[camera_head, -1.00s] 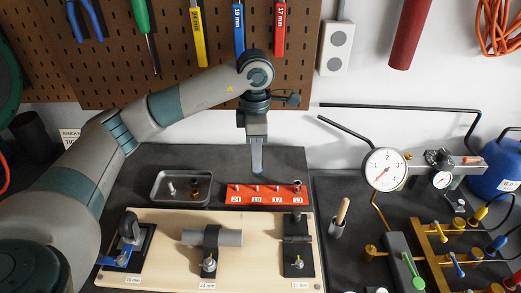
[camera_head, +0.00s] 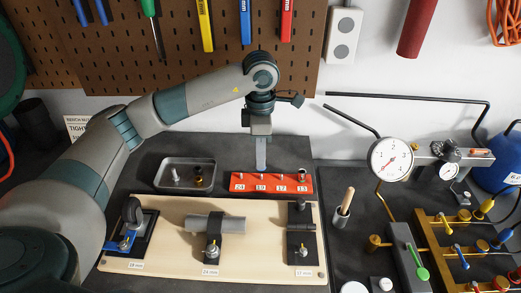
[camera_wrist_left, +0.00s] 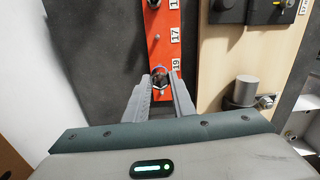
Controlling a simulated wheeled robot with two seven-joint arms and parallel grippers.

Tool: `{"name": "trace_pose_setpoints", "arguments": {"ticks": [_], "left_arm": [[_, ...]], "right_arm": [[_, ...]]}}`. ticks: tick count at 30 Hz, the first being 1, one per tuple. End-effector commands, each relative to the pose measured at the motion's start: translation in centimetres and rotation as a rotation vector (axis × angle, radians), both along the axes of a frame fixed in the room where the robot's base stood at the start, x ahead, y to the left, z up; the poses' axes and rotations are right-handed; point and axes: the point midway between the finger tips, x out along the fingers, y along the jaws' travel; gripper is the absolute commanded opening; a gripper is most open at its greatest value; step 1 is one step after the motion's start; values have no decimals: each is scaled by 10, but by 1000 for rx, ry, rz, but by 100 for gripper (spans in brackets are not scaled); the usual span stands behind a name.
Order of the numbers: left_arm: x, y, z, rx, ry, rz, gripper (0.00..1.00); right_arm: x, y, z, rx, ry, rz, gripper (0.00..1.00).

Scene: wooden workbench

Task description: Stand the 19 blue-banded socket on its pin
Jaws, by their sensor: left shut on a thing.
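The red rail (camera_head: 236,183) lies on the dark bench mat with small upright pins and labels 24, 19, 17 and 13. My left gripper (camera_head: 261,168) points straight down at the 19 position of the rail. In the left wrist view its fingers (camera_wrist_left: 161,88) are closed about a small dark metallic socket (camera_wrist_left: 160,78), right by the 19 label. The blue band cannot be made out, and the fingers hide most of the socket in the head view. I cannot tell whether the socket is around the pin or just above it. My right gripper is not in view.
A grey metal tray (camera_head: 161,184) with a silver piece and a brass-dark piece stands left of the rail. Another socket (camera_head: 303,174) stands at the 13 position. The wooden fixture board (camera_head: 170,262) lies in front. A dial gauge (camera_head: 390,160) stands to the right.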

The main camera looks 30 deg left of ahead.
Motion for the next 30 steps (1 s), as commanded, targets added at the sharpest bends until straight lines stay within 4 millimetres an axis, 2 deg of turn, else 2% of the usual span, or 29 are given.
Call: {"name": "trace_pose_setpoints", "arguments": {"ticks": [7,30], "left_arm": [[0,0,-11,0,-1,0,0],[0,-1,-12,0,-1,0,0]], "right_arm": [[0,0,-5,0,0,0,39],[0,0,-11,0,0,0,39]]}}
